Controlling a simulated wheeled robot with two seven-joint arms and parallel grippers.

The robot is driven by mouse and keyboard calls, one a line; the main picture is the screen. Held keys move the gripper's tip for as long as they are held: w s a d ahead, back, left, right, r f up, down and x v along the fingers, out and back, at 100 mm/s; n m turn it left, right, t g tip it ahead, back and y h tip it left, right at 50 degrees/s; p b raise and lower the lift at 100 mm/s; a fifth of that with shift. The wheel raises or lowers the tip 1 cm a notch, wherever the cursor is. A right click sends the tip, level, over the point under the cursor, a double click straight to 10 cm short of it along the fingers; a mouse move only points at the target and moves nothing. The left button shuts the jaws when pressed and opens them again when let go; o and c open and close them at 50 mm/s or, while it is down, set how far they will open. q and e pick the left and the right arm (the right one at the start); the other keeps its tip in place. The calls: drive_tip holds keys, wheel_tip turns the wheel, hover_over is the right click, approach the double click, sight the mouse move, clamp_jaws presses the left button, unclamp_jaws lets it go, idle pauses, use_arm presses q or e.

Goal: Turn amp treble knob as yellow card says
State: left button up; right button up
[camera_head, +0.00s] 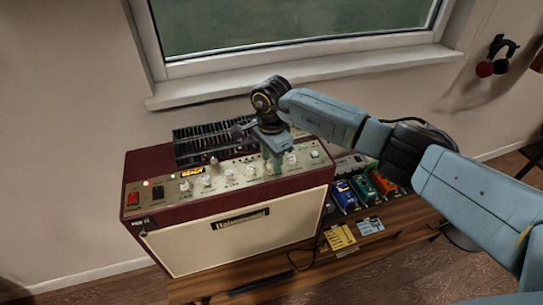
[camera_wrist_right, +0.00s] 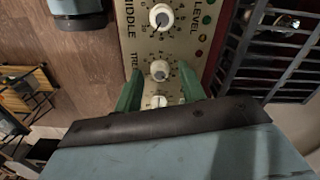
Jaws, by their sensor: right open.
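The cream-and-maroon amp (camera_head: 235,225) stands on a wooden bench with its knob panel facing up. My right gripper (camera_head: 274,163) is open, pointing down at the right part of that panel. In the right wrist view its green fingers (camera_wrist_right: 161,82) straddle the row of knobs. The pale treble knob (camera_wrist_right: 160,70), beside a partly hidden "TRE" label, lies at the gap between the fingertips; I cannot tell if they touch it. A yellow card (camera_head: 340,237) lies on the bench right of the amp, its writing too small to read. My left gripper is out of view.
The middle knob (camera_wrist_right: 161,17) and another knob (camera_wrist_right: 157,101) flank the treble knob closely. A dark slatted grille (camera_head: 207,139) rises behind the panel. Coloured pedals (camera_head: 367,190) and a pale card (camera_head: 370,226) sit to the right. A window sill (camera_head: 215,94) is behind.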

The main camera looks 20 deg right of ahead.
clamp_jaws()
drive_tip(key=shift+m, duration=0.4)
drive_tip(key=shift+m+b, duration=0.6)
drive_tip(key=shift+m, duration=0.4)
drive_tip(key=m+b, duration=0.1)
drive_tip(key=m, duration=0.2)
drive_tip(key=shift+m, duration=0.4)
drive_tip(key=m+b, duration=0.1)
drive_tip(key=m, duration=1)
